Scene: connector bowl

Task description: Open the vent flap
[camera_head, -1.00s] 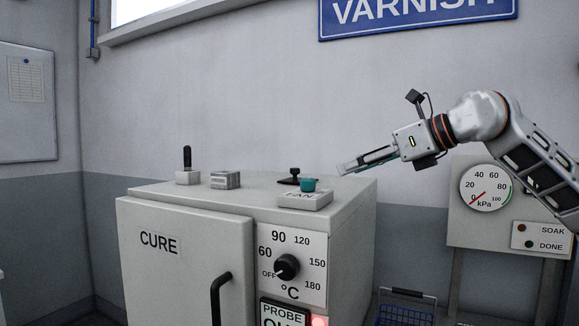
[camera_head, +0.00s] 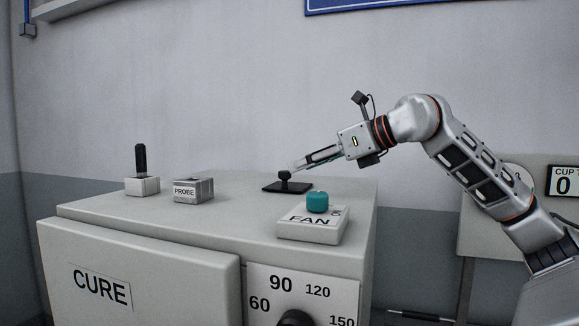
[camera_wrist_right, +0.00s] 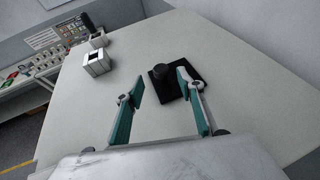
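The vent flap (camera_head: 287,187) is a flat black plate with a black knob, lying flat on top of the white CURE oven (camera_head: 110,212). It also shows in the right wrist view (camera_wrist_right: 190,88), where its knob (camera_wrist_right: 161,70) stands just beyond the fingertips. My right gripper (camera_head: 297,165) comes in from the right, close above the flap. In the wrist view my right gripper (camera_wrist_right: 160,82) is open and empty, its teal-padded fingers apart; the right finger overlaps the plate. I cannot tell whether it touches. My left gripper is not in view.
A FAN box (camera_head: 313,223) with a teal button (camera_head: 317,202) stands in front of the flap. To the left are a PROBE block (camera_head: 193,190) and a box with a black lever (camera_head: 140,160). The oven top between them is clear.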

